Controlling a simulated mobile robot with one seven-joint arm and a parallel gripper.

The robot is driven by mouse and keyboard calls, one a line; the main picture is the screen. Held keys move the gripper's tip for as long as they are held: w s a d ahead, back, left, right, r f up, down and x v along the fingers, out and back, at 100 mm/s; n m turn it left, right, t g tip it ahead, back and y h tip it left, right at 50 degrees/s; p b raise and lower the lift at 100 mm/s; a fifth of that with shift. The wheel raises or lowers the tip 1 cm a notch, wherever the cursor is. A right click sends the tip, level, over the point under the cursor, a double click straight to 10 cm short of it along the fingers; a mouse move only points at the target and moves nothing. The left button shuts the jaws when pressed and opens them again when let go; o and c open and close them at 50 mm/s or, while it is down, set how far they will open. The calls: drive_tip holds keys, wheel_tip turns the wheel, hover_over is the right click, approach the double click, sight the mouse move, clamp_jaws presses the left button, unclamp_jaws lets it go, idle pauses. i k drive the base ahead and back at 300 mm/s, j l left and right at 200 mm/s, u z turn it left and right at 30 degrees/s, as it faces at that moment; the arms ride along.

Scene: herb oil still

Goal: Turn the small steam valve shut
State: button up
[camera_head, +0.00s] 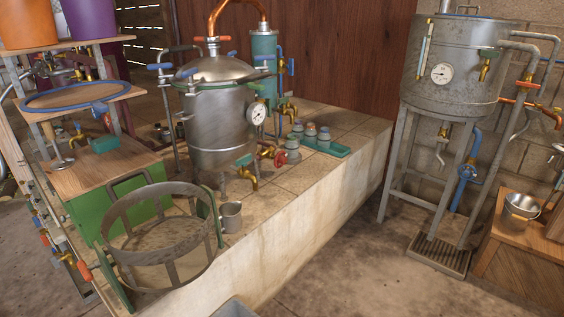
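The steel still pot (222,125) stands on the tiled ledge, with a round dial gauge (256,114) on its side. A small valve with a red handwheel (279,158) sits low at the pot's right, beside a brass fitting. A brass tap with a green handle (246,170) is low on the pot's front. Several other taps and valves show, and I cannot tell which is the small steam valve or how far any is turned. My gripper is not in view.
A metal basket frame (163,262) and a grey mug (231,217) stand at the ledge's front left. Small jars in a green tray (335,149) are right of the pot. A raised tank (456,85) stands at right. The floor (335,245) between is clear.

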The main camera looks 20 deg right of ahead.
sight(283, 160)
drive_tip(key=i+l, duration=0.2)
drive_tip(key=l, duration=0.4)
drive_tip(key=i+l+u, duration=0.1)
drive_tip(key=l, duration=0.5)
drive_tip(key=i+l+u, duration=0.1)
drive_tip(key=i+l, duration=0.15)
drive_tip(key=l, duration=0.35)
drive_tip(key=i+l, duration=0.15)
drive_tip(key=l, duration=0.45)
drive_tip(key=i+l+u, duration=0.1)
drive_tip(key=l, duration=0.5)
drive_tip(key=i+l, duration=0.2)
drive_tip(key=l, duration=0.45)
drive_tip(key=i+l+u, duration=0.1)
drive_tip(key=l, duration=0.5)
drive_tip(key=i+l+u, duration=0.1)
drive_tip(key=l, duration=0.55)
drive_tip(key=i+j, duration=0.2)
drive_tip(key=i, duration=0.2)
